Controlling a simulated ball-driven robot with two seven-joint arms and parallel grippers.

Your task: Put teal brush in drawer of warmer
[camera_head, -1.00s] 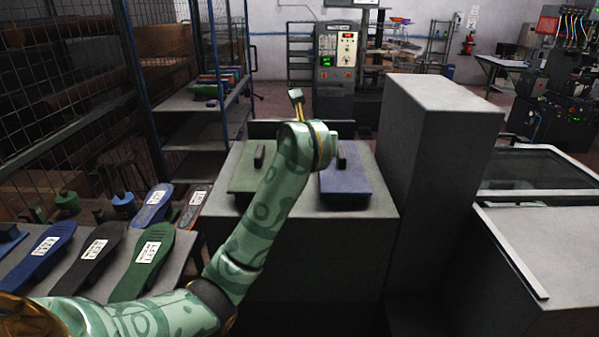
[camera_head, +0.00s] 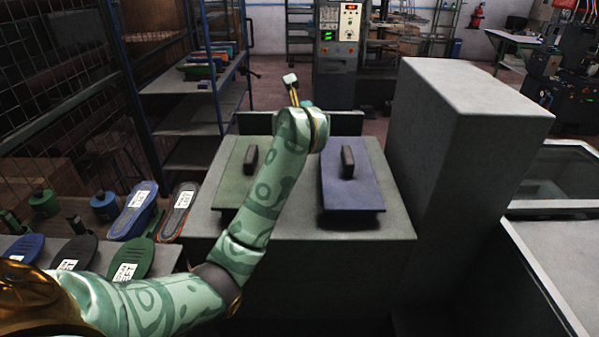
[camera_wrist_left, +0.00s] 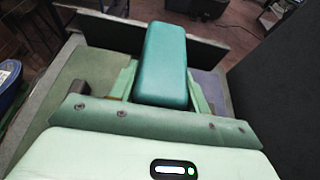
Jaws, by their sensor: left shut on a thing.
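The teal brush (camera_wrist_left: 165,62) shows in the left wrist view as a smooth, rounded teal block. My left gripper (camera_wrist_left: 163,92) is shut on it, with a pale green finger on each side. In the head view my left arm reaches over the grey box with two lids, and its wrist hides most of the gripper and brush. I cannot tell for sure which unit is the warmer, and no open drawer can be made out. My right gripper is in neither view.
The grey box (camera_head: 390,228) carries a green lid (camera_head: 233,185) and a blue lid (camera_head: 352,190), each with a dark handle. A tall grey block (camera_head: 450,150) stands to its right. Shoe soles (camera_head: 133,210) lie on the left bench.

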